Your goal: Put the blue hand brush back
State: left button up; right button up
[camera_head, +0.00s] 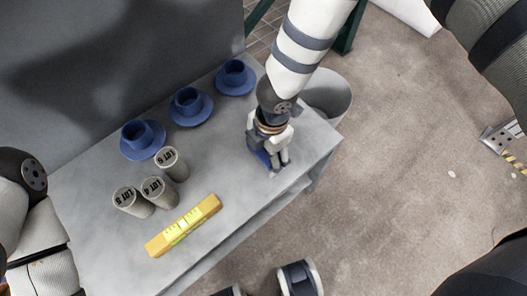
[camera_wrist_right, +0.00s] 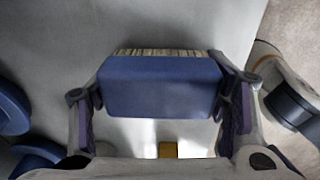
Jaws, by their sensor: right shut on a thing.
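The blue hand brush (camera_wrist_right: 160,88) is between the two fingers of my right gripper in the right wrist view, with a strip of pale bristles along its far edge. In the head view a small blue part of it (camera_head: 262,158) shows beside my right gripper (camera_head: 276,160), which hides the rest. My right gripper is shut on the brush, over the right end of the grey table (camera_head: 225,160). I cannot tell whether the brush touches the tabletop. Only part of my left arm shows at the left edge; its gripper is out of view.
Three blue cups on saucers (camera_head: 187,105) line the table's back side. Several grey cans with LOT labels (camera_head: 160,192) stand left of centre. A yellow spirit level (camera_head: 183,226) lies near the front edge. A grey bin (camera_head: 330,93) stands beyond the table's right end.

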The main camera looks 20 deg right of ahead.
jog(key=shift+f, duration=0.6)
jog(key=o, duration=1.6)
jog(key=shift+c, duration=0.2)
pick_arm(q)
jog(key=shift+f, duration=0.2)
pick_arm(e)
jog(key=r+p, duration=0.1)
jog(key=r, duration=0.3)
jog(key=r+p, duration=0.1)
jog(key=r, duration=0.4)
jog(key=d+r+p, duration=0.1)
jog(key=r, duration=0.3)
jog(key=shift+d+r, duration=0.1)
jog(key=shift+r, duration=0.05)
pick_arm(q)
jog(key=r, duration=0.1)
jog(key=w+r, duration=0.1)
jog(key=r, duration=0.1)
jog(key=shift+w+t, duration=0.25)
jog(key=shift+t, duration=0.05)
